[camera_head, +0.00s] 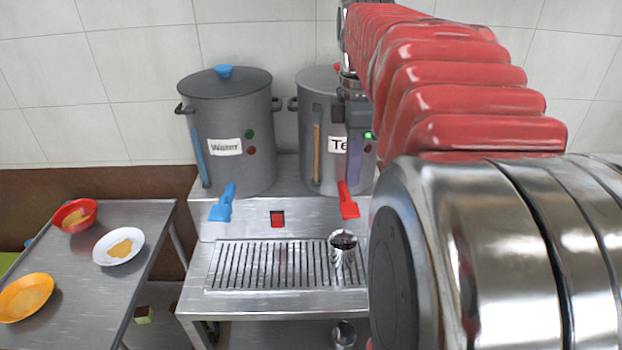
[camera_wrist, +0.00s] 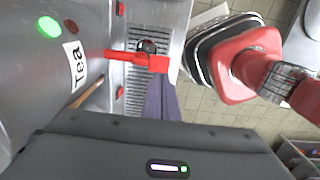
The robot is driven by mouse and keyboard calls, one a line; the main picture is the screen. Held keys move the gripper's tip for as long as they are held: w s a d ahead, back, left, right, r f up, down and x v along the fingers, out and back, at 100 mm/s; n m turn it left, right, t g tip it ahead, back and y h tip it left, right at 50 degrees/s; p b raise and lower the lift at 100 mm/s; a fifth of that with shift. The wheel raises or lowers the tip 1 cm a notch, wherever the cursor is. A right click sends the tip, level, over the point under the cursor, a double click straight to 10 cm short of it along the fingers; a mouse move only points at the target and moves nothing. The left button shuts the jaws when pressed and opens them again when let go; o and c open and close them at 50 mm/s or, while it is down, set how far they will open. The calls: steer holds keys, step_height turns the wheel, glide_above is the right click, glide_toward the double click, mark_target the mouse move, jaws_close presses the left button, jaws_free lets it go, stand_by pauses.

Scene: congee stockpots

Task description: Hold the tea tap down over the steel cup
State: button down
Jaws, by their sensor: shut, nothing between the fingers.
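The tea tap is a red lever (camera_head: 348,203) at the foot of the grey tea pot (camera_head: 316,110), which is partly hidden by my arm. In the wrist view the red tap (camera_wrist: 138,58) sticks out from the pot. The steel cup (camera_head: 343,262) stands upright on the drip grate below the tap. Its dark inside (camera_wrist: 147,45) shows beside the tap in the wrist view; I cannot tell if it holds liquid. My gripper (camera_head: 353,178) is shut and empty, its purplish fingers pointing down just above the tap. I cannot tell whether they touch. The fingers also show in the wrist view (camera_wrist: 159,82).
A water pot (camera_head: 226,130) with a blue tap (camera_head: 222,204) stands to the left. A side table (camera_head: 85,290) holds a red bowl (camera_head: 75,208), a white plate (camera_head: 108,258) and an orange plate (camera_head: 10,307). The grate (camera_head: 230,275) left of the cup is clear.

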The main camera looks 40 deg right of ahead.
mark_target(350, 209)
step_height(350, 209, down, 7)
steer(key=shift+r, duration=0.2)
steer(key=shift+a, duration=0.2)
steer(key=shift+d, duration=0.25)
